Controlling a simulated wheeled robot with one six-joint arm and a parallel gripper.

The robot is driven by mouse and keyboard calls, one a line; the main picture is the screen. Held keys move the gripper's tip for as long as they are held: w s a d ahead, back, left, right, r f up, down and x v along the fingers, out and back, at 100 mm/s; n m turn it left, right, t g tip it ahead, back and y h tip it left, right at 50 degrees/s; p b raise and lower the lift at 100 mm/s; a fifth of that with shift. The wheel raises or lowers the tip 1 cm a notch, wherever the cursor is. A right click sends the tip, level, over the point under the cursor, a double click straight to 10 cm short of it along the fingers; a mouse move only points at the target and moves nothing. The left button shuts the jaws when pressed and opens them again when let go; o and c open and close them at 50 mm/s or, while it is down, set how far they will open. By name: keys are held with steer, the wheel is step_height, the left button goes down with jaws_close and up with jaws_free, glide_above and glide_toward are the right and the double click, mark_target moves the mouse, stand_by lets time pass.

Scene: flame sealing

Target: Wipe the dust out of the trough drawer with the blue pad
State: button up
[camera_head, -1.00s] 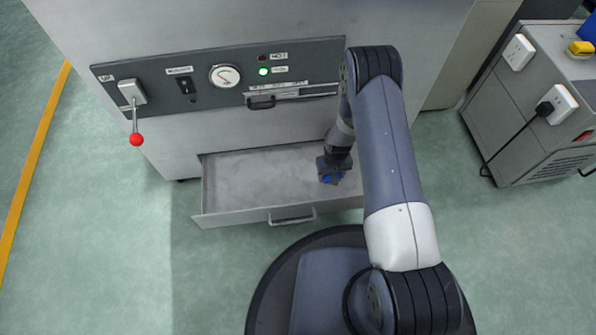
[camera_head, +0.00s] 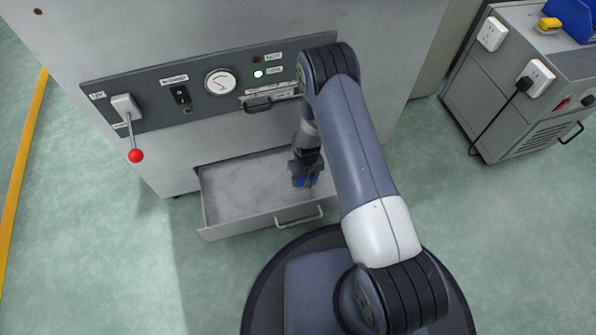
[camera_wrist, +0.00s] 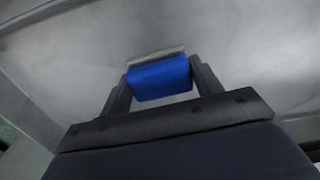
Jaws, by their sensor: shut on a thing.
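The trough drawer (camera_head: 224,203) is pulled out low on the front of the grey machine. Its floor carries a mottled pale grey dust layer over the part that shows. My gripper (camera_head: 304,181) is inside the drawer toward its right part. It is shut on the blue pad (camera_wrist: 160,79), which sits between both fingers in the wrist view with a grey strip along its far edge. Whether the pad touches the drawer floor is hard to tell. My arm hides the drawer's right end.
Above the drawer is a panel with a red-knobbed lever (camera_head: 135,155), a gauge (camera_head: 220,81) and a small handle (camera_head: 258,104). A grey cabinet (camera_head: 520,85) with sockets and a cable stands at the right. Green floor is clear at the left.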

steer(key=r, duration=0.1)
steer(key=r+p, duration=0.1)
steer(key=r, duration=0.1)
steer(key=shift+s+a, duration=0.1)
steer(key=shift+a, duration=0.15)
steer(key=shift+r+p, duration=1.6)
steer(key=shift+r, duration=1)
